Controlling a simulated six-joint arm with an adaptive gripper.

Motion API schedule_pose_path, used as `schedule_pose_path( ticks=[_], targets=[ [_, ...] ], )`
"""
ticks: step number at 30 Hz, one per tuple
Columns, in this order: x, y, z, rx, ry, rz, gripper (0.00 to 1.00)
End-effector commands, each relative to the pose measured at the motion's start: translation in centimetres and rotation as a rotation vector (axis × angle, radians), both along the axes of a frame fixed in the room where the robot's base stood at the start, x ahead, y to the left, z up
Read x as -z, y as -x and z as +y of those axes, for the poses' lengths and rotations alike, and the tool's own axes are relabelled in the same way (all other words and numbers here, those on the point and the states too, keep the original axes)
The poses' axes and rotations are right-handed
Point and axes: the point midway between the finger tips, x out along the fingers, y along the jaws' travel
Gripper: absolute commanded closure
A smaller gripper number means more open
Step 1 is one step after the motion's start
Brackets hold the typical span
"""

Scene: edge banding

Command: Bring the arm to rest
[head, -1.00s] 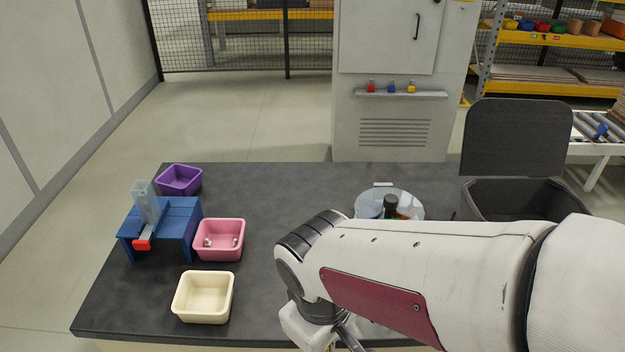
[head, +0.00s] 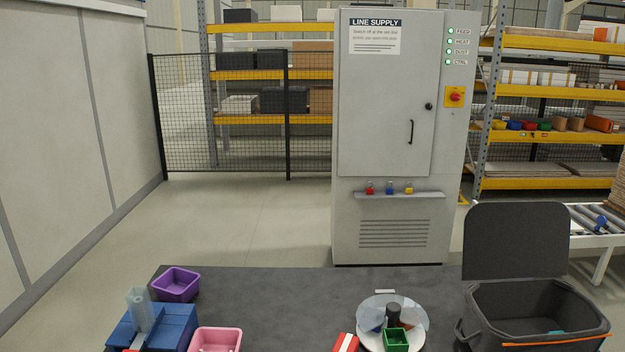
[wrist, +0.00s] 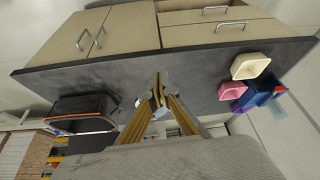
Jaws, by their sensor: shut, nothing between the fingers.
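My gripper (wrist: 158,90) shows in the wrist view, with its two fingertips together and nothing between them. It is over the dark bench top (wrist: 200,75), which also shows in the head view (head: 270,305). The drawer fronts (wrist: 210,25) of the bench are at the top of the wrist view. My gripper is apart from the trays and the dark bin. My arm is not in the head view now.
At the left are a purple tray (head: 176,285), a pink tray (head: 215,338) and a blue fixture (head: 170,325). A round clear-topped stand (head: 372,312) holds a green box (head: 396,340). A dark bin (head: 490,325) with its lid up stands right. A cream tray (wrist: 250,65) shows in the wrist view.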

Motion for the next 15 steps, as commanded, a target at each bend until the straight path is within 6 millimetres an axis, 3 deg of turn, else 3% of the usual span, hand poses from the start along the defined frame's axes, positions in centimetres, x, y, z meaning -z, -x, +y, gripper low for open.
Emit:
schedule_pose_path(
  ticks=[6,15],
  targets=[
    [-1.7,0.2,-2.2,0.095,-0.005,-0.074,1.0],
    [-1.7,0.2,-2.7,0.117,-0.004,-0.075,1.0]
  ],
)
